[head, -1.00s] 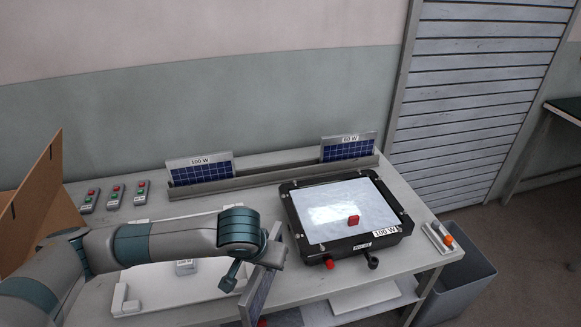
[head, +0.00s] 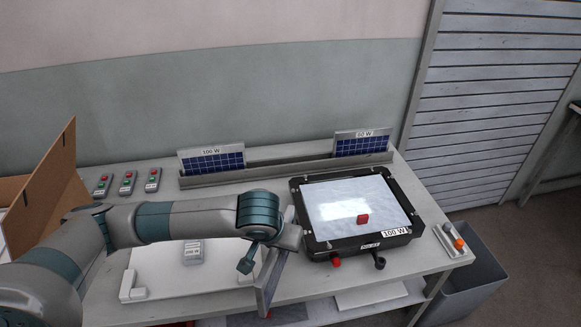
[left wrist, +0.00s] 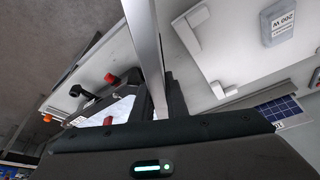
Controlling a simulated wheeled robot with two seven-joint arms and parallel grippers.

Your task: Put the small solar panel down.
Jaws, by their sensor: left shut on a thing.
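My left gripper (head: 286,238) is shut on a thin grey-framed solar panel (head: 269,280). The panel hangs nearly upright and almost edge-on, between the white tray and the black floodlight housing (head: 318,245). In the left wrist view its pale edge (left wrist: 147,50) runs up from the jaws. Its label is not readable, and I cannot tell whether its lower edge touches the table. A 100 W panel (head: 211,159) and a 60 W panel (head: 362,143) stand in the grey rack (head: 290,168) at the back. My right gripper is not in view.
The white tray (head: 160,285) holds a grey 200 W unit (head: 193,251). Several button boxes (head: 128,182) lie at the back left beside an open cardboard box (head: 48,190). The housing's red knob (head: 334,262) and black knob (head: 379,262) project forward. A grey bin (head: 465,285) stands at right.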

